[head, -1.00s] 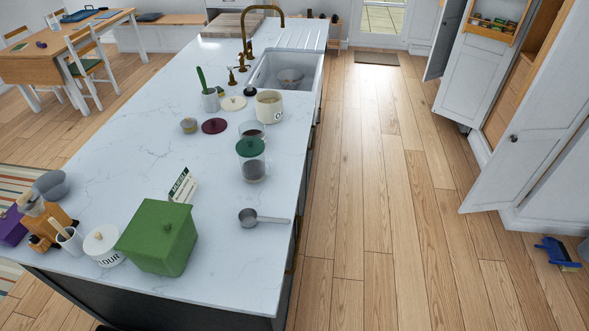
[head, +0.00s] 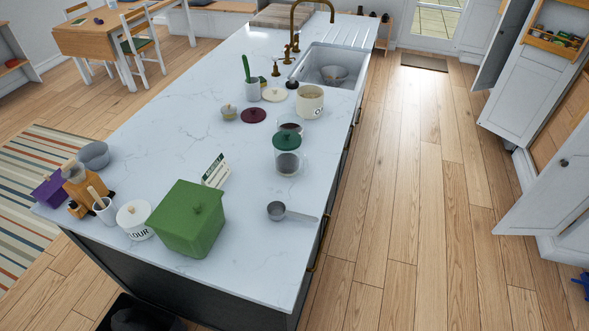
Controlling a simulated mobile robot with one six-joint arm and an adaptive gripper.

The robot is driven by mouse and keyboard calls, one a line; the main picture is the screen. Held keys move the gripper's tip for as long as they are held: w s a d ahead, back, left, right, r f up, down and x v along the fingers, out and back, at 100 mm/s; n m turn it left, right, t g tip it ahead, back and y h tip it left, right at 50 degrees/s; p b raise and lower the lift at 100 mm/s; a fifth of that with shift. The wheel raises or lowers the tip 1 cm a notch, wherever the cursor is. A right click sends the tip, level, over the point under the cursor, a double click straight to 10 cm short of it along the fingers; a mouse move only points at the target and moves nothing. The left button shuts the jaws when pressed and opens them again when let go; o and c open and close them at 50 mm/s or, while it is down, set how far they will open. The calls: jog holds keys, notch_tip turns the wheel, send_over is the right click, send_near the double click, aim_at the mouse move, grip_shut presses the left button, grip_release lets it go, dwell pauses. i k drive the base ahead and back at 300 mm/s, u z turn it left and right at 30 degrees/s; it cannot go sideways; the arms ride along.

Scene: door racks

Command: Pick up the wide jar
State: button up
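Several jars stand on the white marble island. A wide cream jar (head: 311,102) with dark lettering stands upright and open near the sink, beside a flat cream lid (head: 275,94). A shorter white jar marked FLOUR (head: 135,220) has its lid on at the near left, against a green lidded box (head: 188,220). A clear glass jar with a green lid (head: 287,153) stands near the island's right side. Which of these is the wide jar is not certain from the view. My gripper is not in view.
A measuring cup (head: 278,211), a small sign (head: 215,170), a dark red lid (head: 253,115) and a utensil cup (head: 252,89) are on the island (head: 200,125). The sink (head: 325,70) holds a bowl. The wooden floor (head: 405,190) right of the island is clear. Cupboard doors (head: 550,200) stand open.

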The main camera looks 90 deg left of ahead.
aim_at(287, 163)
jog(key=z, duration=0.1)
jog(key=k, duration=1.8)
jog(key=u, duration=2.35)
jog(key=i, duration=0.25)
jog(key=z, duration=0.4)
